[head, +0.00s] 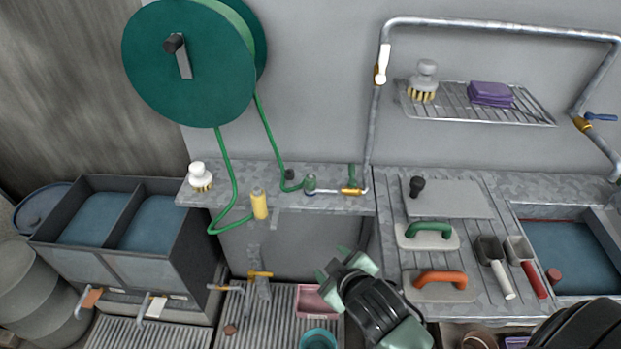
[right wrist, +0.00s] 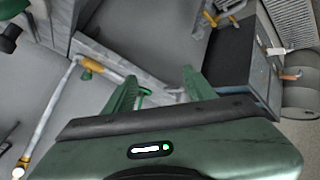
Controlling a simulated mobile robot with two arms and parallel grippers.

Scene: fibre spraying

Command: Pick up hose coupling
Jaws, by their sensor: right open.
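A yellow cylinder (head: 260,204) stands at the front edge of the grey ledge, where one run of the green hose (head: 221,180) ends. It looks like the hose coupling. My left gripper is not in view.
A green hose reel (head: 185,65) hangs on the wall. A white-handled brush (head: 200,177) stands on the ledge (head: 340,204) left of the cylinder. A brass-handled valve (head: 259,274) is below. Trowels (head: 428,236) lie on the right worktop. A pink tray (head: 316,301) sits low near my gripper.

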